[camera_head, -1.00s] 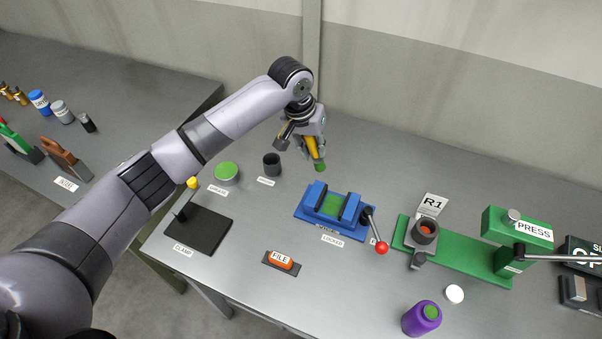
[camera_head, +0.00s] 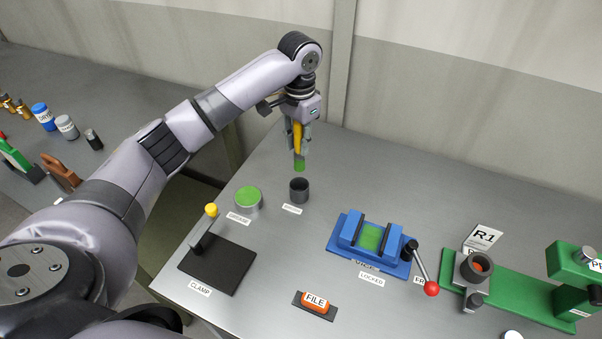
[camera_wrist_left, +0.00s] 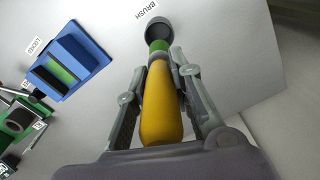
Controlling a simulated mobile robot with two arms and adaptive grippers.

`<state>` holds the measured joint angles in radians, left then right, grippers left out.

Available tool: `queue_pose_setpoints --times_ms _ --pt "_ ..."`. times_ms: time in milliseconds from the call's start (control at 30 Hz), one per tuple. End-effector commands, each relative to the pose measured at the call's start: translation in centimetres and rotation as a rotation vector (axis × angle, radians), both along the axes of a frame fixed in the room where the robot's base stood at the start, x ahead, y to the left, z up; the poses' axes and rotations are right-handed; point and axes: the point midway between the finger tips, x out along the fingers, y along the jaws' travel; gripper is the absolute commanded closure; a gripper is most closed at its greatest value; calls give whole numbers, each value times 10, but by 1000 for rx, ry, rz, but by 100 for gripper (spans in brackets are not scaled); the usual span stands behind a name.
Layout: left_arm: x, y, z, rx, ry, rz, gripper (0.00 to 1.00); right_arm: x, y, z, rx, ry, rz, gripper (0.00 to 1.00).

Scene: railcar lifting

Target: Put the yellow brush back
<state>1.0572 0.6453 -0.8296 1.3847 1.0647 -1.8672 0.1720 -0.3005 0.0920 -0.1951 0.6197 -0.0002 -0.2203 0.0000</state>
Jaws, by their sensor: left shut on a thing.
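The yellow brush (camera_head: 298,140) has a yellow handle and a green tip. My left gripper (camera_head: 299,144) is shut on its handle and holds it nearly upright, green tip down. The brush also shows in the left wrist view (camera_wrist_left: 162,105) between the fingers (camera_wrist_left: 160,85). The dark round brush holder (camera_head: 299,190) stands on the table below the green tip, labelled BRUSH in the left wrist view (camera_wrist_left: 158,28). The tip appears above the holder, not inside it. My right gripper is not in view.
A round tin with green content (camera_head: 248,199) stands left of the holder. The black clamp base (camera_head: 216,264) with its yellow-knobbed lever is in front. A blue vice (camera_head: 351,235) stands to the right, with a red-knobbed handle.

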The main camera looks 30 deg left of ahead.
Motion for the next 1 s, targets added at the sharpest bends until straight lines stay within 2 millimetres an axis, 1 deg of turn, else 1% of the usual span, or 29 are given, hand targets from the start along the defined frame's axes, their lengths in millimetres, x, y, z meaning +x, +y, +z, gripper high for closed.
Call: queue_pose_setpoints --times_ms 33,100,200,300,433,700,800,1000 --pt "-1 0 -12 1 6 1 100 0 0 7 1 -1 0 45" --pt "-2 0 -29 1 6 1 100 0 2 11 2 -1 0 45" --pt "-1 0 -50 0 3 1 100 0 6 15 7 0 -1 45" --pt "-1 0 -64 0 2 0 100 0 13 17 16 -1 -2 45" --pt "0 0 -73 0 1 1 100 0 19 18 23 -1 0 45" --pt "0 0 -110 1 2 0 100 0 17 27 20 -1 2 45" --pt "0 0 -114 0 0 0 100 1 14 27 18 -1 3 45" --pt "0 0 -114 0 -1 0 100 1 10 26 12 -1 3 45"
